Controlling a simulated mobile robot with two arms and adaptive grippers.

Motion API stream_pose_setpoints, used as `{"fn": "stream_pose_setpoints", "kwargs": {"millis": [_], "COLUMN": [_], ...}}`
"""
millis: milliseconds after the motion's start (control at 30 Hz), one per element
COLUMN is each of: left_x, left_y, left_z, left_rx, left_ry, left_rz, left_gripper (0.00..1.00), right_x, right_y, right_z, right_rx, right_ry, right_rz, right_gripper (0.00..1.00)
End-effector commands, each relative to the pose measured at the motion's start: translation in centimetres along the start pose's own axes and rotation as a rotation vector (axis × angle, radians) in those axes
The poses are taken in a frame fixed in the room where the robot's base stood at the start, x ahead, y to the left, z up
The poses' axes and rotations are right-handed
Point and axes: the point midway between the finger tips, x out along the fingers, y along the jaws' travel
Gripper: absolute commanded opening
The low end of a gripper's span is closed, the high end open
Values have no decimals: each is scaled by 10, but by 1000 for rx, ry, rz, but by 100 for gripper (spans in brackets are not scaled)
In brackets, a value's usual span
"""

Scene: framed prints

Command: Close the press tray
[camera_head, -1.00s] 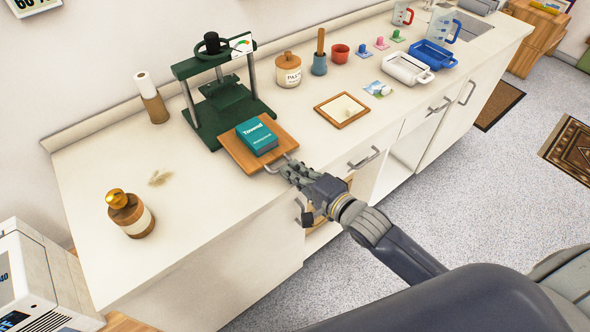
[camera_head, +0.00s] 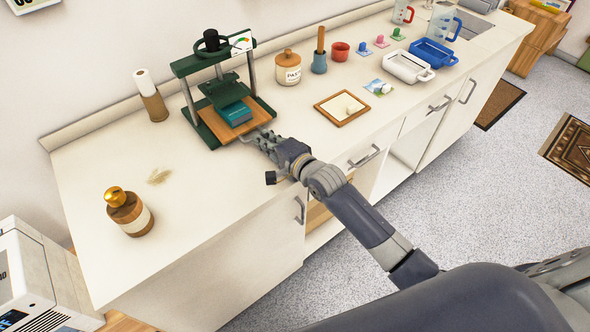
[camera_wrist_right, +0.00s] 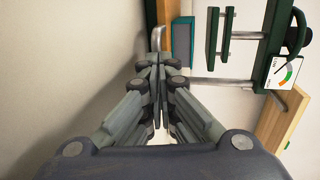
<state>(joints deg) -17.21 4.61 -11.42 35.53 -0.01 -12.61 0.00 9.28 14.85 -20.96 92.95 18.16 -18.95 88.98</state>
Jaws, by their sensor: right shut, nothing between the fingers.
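The green press (camera_head: 213,78) stands on the counter at the upper left, with a gauge card on its top bar. Its wooden tray (camera_head: 255,118) is mostly inside the frame, its front part sticking out. A teal book (camera_head: 236,113) lies on the tray, partly under the green plate; it also shows in the right wrist view (camera_wrist_right: 182,42). The metal tray handle (camera_wrist_right: 158,38) is at the tray's front. My right gripper (camera_head: 264,138) is shut and empty, its fingertips at the handle; whether they touch it I cannot tell. My left gripper is not in view.
A brown bottle (camera_head: 130,212) stands at the front left and a paper roll (camera_head: 151,97) left of the press. Right of it are a paste jar (camera_head: 287,70), a framed piece (camera_head: 342,108) and several trays and cups. The left counter is mostly clear.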

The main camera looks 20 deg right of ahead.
Motion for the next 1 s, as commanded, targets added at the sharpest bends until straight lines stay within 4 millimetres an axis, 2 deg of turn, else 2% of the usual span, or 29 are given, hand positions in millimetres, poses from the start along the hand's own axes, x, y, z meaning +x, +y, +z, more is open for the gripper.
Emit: {"fn": "stream_pose_setpoints", "kwargs": {"millis": [100, 333, 833, 1000], "left_x": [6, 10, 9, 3], "left_y": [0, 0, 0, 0], "left_z": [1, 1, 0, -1], "left_rx": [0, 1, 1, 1], "left_ry": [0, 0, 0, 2], "left_rz": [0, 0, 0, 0], "left_gripper": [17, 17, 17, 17], "right_x": [19, 37, 40, 38], "right_y": [-3, -7, -12, -16], "right_z": [0, -1, -2, -2], "right_rx": [3, 2, 0, 0], "right_ry": [0, 0, 2, 2], "right_rz": [-1, 1, -6, -7], "right_gripper": [0, 0, 0, 0]}}
